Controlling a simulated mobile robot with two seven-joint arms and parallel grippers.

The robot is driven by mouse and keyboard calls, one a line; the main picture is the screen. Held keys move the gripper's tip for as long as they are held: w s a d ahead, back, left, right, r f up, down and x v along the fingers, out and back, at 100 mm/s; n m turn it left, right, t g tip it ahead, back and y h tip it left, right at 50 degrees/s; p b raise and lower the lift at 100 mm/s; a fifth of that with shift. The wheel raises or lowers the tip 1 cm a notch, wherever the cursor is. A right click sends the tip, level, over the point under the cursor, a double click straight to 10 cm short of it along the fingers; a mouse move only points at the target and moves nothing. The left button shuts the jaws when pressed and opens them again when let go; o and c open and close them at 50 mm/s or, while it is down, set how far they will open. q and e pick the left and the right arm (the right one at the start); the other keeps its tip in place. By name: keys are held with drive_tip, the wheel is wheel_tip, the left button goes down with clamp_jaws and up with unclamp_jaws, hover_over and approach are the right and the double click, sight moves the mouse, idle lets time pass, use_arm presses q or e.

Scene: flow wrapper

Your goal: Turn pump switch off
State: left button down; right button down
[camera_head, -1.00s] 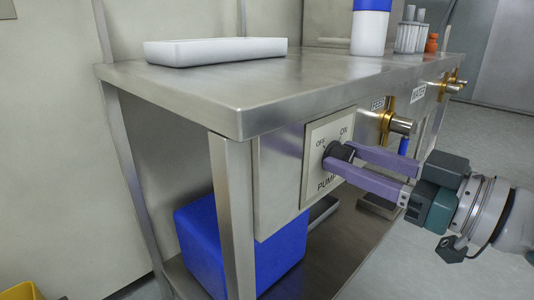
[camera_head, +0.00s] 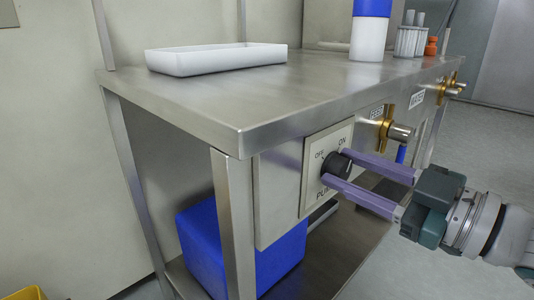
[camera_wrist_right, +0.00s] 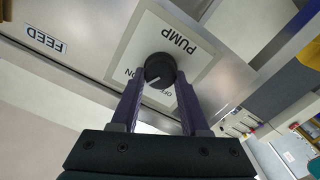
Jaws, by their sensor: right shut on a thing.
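The pump switch is a round black knob (camera_head: 336,165) on a pale square plate (camera_head: 313,192) marked OFF, ON and PUMP, on the side panel of the steel bench. My right gripper (camera_head: 335,166) is shut on the knob, one purple finger above it and one below. In the right wrist view the knob (camera_wrist_right: 160,68) sits between the fingertips. A short white mark on it points towards the gap between the ON and OFF labels. The fingers partly cover the plate's lettering. My left gripper is not in view.
A brass valve (camera_head: 398,131) by the FEED label stands right of the plate, close to the upper finger. A white tray (camera_head: 215,60) and a blue-capped white bottle (camera_head: 370,35) stand on the bench top (camera_head: 260,95). A blue box (camera_head: 205,250) sits below.

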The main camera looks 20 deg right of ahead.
drive_tip(key=n+p, duration=0.1)
drive_tip(key=n, duration=0.1)
drive_tip(key=shift+n, duration=0.4)
drive_tip(key=n, duration=0.3)
drive_tip(key=shift+a+n+p, duration=0.1)
drive_tip(key=shift+n+p, duration=0.2)
drive_tip(key=n, duration=0.3)
drive_tip(key=shift+f+n, duration=0.2)
drive_tip(key=shift+n, duration=0.1)
drive_tip(key=n, duration=0.4)
drive_tip(key=shift+f, duration=0.1)
drive_tip(key=shift+n, duration=0.3)
drive_tip(key=shift+c, duration=2)
unclamp_jaws()
drive_tip(key=shift+s, duration=0.15)
